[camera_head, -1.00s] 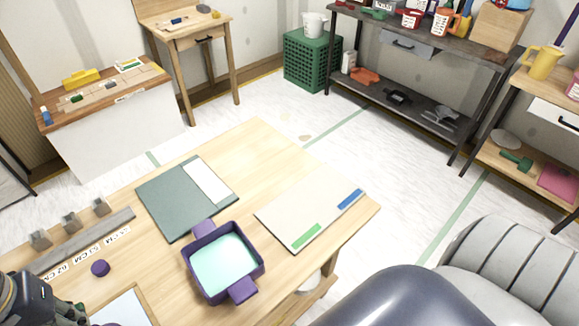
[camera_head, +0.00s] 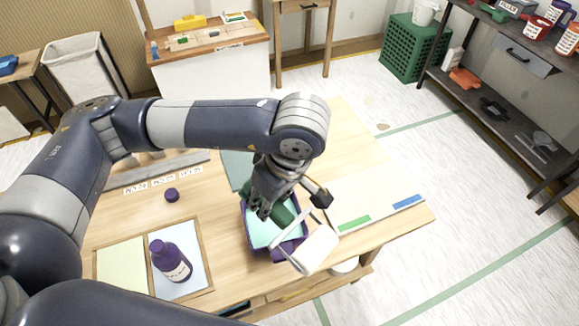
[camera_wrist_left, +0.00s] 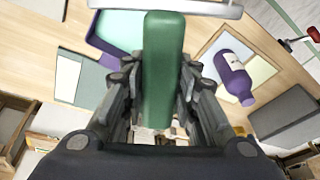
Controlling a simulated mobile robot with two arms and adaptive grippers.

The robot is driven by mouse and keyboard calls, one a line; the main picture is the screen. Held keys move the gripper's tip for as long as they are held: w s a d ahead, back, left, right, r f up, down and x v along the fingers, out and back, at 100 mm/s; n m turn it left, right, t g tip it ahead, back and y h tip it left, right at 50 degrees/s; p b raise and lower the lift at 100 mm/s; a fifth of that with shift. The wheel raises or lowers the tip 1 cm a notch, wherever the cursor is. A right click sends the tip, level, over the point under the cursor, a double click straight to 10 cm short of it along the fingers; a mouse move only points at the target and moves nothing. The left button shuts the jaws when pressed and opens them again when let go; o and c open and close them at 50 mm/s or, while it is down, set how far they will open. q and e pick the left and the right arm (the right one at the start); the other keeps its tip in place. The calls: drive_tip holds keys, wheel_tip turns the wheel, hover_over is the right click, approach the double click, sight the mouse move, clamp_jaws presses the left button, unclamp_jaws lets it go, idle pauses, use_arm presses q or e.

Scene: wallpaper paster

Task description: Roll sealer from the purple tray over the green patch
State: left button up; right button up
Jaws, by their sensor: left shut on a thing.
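My left gripper (camera_head: 268,206) is shut on the green handle of a paint roller (camera_head: 316,250). The handle also fills the middle of the left wrist view (camera_wrist_left: 163,70). The roller's white head hangs past the front right rim of the purple tray (camera_head: 284,254); I cannot tell its exact height. The tray holds pale mint sealer (camera_head: 262,232) and is partly hidden by my gripper and the roller. The green patch (camera_head: 354,224) lies on the cream board (camera_head: 375,208), right of the tray. My right gripper is not in view.
A blue patch (camera_head: 407,201) is at the board's far right end. A purple bottle (camera_head: 172,262) stands on a framed panel at the front left. A purple cap (camera_head: 171,195) lies behind it. The table's right edge is close to the board.

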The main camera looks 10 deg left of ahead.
sight(285, 205)
use_arm(q)
drive_tip(key=d+r+n+g+p, duration=0.1)
drive_tip(key=n+g, duration=0.1)
drive_tip(key=n, duration=0.3)
drive_tip(key=w+d+r+n+g+p, duration=0.1)
drive_tip(key=d+n+g+p, duration=0.1)
drive_tip(key=n, duration=0.3)
drive_tip(key=d+r+n+g+p, duration=0.1)
drive_tip(key=n+g, duration=0.1)
drive_tip(key=n, duration=0.3)
drive_tip(key=shift+w+d+r+g+y, duration=0.2)
drive_tip(key=shift+w+d+g+y, duration=0.1)
drive_tip(key=shift+w+d+g, duration=0.1)
drive_tip(key=n, duration=0.1)
drive_tip(key=n+g+h+p, duration=0.1)
drive_tip(key=n, duration=0.1)
drive_tip(key=shift+d+r+g+h, duration=0.15)
drive_tip(key=shift+d+g+h, duration=0.05)
drive_tip(key=shift+g+h, duration=0.1)
wheel_tip(285, 205, down, 10)
drive_tip(key=w+a+n+t+h, duration=0.2)
drive_tip(key=n+t+h, duration=0.5)
drive_tip(key=n+h, duration=0.7)
drive_tip(key=shift+w+n+t+h+b, duration=0.2)
drive_tip(key=shift+n+t+h+b, duration=0.25)
drive_tip(key=shift+n, duration=3.45)
